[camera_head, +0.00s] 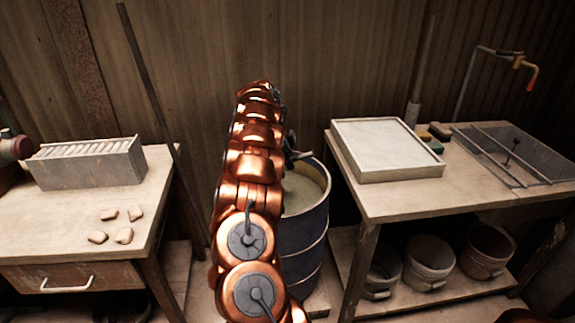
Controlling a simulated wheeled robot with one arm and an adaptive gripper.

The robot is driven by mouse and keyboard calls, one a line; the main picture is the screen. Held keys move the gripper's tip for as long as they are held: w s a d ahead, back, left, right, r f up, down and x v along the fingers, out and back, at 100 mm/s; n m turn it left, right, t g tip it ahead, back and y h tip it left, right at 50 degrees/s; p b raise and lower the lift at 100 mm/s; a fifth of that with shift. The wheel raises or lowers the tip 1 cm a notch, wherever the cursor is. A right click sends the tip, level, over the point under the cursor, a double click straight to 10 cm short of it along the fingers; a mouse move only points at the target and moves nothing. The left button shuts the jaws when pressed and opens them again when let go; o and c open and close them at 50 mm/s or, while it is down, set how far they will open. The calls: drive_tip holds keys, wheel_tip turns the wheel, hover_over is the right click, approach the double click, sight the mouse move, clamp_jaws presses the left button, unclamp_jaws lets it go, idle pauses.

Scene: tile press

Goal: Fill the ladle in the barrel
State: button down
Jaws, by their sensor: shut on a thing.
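The blue barrel (306,240) stands in the middle, partly hidden behind my copper arm. Its open top shows a pale, murky liquid (302,190) inside. My gripper (297,153) shows only in part, as a small dark shape past the right side of my arm, at the barrel's back rim. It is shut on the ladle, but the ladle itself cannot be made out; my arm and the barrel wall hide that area. Whether the ladle's bowl is in the liquid cannot be told.
A right-hand table (400,203) bears a white-topped tray (388,148) and a metal basin (515,155) under a tap (520,62). Several buckets (430,262) stand below. A left-hand table (65,225) bears a grey slotted box (88,165) and several small pieces. A pole (150,90) leans behind.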

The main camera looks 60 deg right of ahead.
drive_tip(key=shift+t, duration=0.3)
drive_tip(key=shift+s+d+r+p, duration=0.1)
drive_tip(key=shift+s+r, duration=0.15)
drive_tip(key=shift+r, duration=0.5)
drive_tip(key=shift+s+d+r+p, duration=0.15)
drive_tip(key=shift+s+r, duration=0.05)
drive_tip(key=shift+r, duration=0.55)
drive_tip(key=shift+s+d+r+p, duration=0.1)
drive_tip(key=shift+s+r, duration=0.15)
drive_tip(key=shift+r, duration=0.5)
